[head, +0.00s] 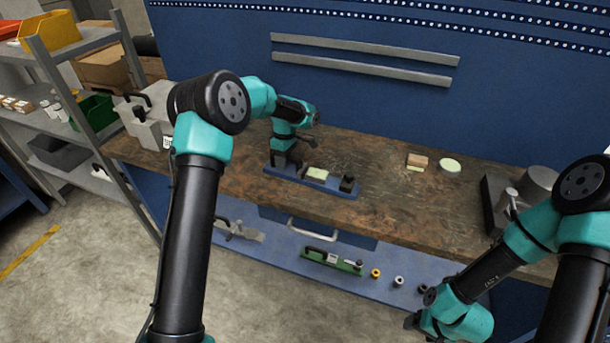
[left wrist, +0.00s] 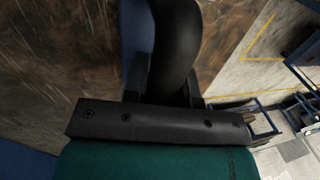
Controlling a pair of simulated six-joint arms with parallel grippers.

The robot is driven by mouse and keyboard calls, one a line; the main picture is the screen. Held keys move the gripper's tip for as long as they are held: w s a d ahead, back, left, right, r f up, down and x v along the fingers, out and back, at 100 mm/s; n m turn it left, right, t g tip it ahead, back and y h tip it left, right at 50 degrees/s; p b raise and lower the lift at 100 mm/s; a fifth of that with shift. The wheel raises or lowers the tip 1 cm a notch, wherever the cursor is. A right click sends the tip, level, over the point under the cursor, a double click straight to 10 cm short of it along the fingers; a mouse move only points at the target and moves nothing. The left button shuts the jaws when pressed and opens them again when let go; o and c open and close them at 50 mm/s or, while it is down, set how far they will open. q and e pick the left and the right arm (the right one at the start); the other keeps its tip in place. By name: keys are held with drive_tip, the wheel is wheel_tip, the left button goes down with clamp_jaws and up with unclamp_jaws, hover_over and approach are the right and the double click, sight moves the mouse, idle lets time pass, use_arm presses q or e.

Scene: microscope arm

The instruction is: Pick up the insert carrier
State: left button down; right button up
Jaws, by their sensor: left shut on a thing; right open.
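A long blue carrier (head: 312,184), which looks like the insert carrier, is at the front of the brown workbench, with a pale green pad (head: 317,174) and a black block (head: 347,184) on it. My left gripper (head: 285,160) is at its left end, shut on a dark upright part there. In the left wrist view a black curved part (left wrist: 175,45) lies between the fingers, with a blue strip of the carrier (left wrist: 134,45) beside it. I cannot tell whether the carrier is raised. My right gripper (head: 413,321) is low at the right, open, its fingers mostly hidden by its wrist.
A green fixture (head: 331,261) and several small round parts lie on the blue lower shelf. A tan block (head: 417,161) and pale green disc (head: 450,165) are at the back right of the bench. A grey device (head: 538,187) stands far right. The bench middle is clear.

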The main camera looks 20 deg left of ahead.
use_arm(q)
drive_tip(key=shift+r, duration=0.25)
idle(0.3)
drive_tip(key=shift+r, duration=1.45)
drive_tip(key=shift+s+d+r, duration=0.1)
drive_tip(key=shift+s+r, duration=0.1)
drive_tip(key=s+d, duration=0.3)
drive_tip(key=s, duration=0.4)
drive_tip(key=s+d+r, duration=0.1)
drive_tip(key=s+d, duration=0.2)
drive_tip(key=s, duration=0.4)
drive_tip(key=shift+s+r, duration=0.15)
drive_tip(key=shift+w+a+f, duration=0.6)
drive_tip(key=shift+w+a, duration=0.45)
drive_tip(key=shift+w, duration=1.4)
drive_tip(key=shift+w+a+f, duration=0.65)
drive_tip(key=shift+w+a, duration=0.35)
drive_tip(key=shift+w, duration=1.5)
drive_tip(key=shift+w+a+f, duration=0.6)
drive_tip(key=shift+w+a, duration=0.45)
drive_tip(key=shift+w, duration=1.4)
drive_tip(key=shift+f, duration=0.2)
